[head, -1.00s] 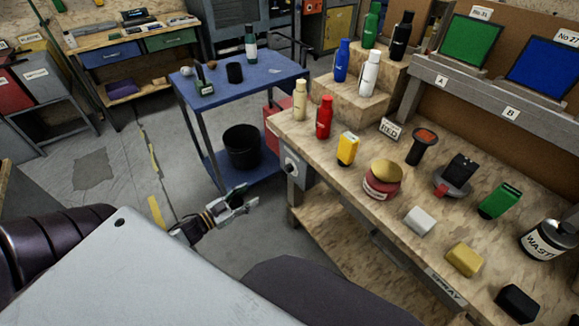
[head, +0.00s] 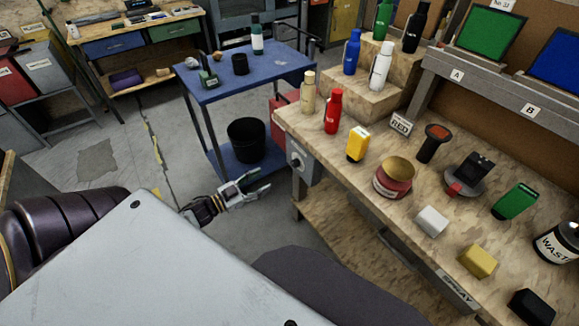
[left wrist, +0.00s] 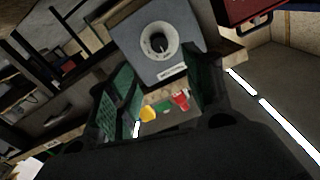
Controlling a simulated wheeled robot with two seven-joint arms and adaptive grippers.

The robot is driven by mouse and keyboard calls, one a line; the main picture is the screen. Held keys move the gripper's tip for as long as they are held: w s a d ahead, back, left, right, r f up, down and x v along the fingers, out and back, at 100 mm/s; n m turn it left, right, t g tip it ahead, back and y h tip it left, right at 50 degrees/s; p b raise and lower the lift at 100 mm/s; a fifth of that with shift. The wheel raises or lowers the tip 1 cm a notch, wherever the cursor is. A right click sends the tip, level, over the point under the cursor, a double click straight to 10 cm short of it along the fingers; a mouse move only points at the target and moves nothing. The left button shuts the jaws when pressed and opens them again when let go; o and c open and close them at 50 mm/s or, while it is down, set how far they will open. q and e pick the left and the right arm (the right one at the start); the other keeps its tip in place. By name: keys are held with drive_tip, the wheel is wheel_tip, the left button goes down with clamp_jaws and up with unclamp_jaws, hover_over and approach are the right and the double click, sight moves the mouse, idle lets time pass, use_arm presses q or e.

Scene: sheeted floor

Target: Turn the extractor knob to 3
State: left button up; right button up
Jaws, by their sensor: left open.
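The extractor knob (head: 296,161) is on a grey box (head: 305,176) at the left end of the wooden workbench. In the left wrist view the knob (left wrist: 159,42) shows as a pale round dial with a dark centre, on a grey panel (left wrist: 180,67) with a white label. The label and scale marks are too small to read. My left gripper (head: 264,181) is open and empty, left of and a little below the box, apart from the knob. Its green-padded fingers (left wrist: 160,95) frame the area below the knob in the wrist view. My right gripper is not in view.
The workbench (head: 345,185) carries several bottles, a yellow container (head: 358,144), a red tin (head: 393,180) and a waste pot (head: 557,243). A blue cart (head: 225,86) with a black bin (head: 246,140) stands behind my gripper.

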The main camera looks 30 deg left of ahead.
use_arm(q)
drive_tip(key=w, duration=0.2)
approach(293, 164)
drive_tip(key=shift+w, duration=1.1)
drive_tip(key=shift+w+d+b, duration=0.55)
drive_tip(key=shift+w+d, duration=0.35)
drive_tip(key=shift+w, duration=0.1)
drive_tip(key=shift+x, duration=1.05)
drive_tip(key=shift+w+d, duration=0.2)
drive_tip(key=shift+w, duration=0.25)
drive_tip(key=shift+w+d, duration=0.15)
drive_tip(key=shift+w, duration=0.2)
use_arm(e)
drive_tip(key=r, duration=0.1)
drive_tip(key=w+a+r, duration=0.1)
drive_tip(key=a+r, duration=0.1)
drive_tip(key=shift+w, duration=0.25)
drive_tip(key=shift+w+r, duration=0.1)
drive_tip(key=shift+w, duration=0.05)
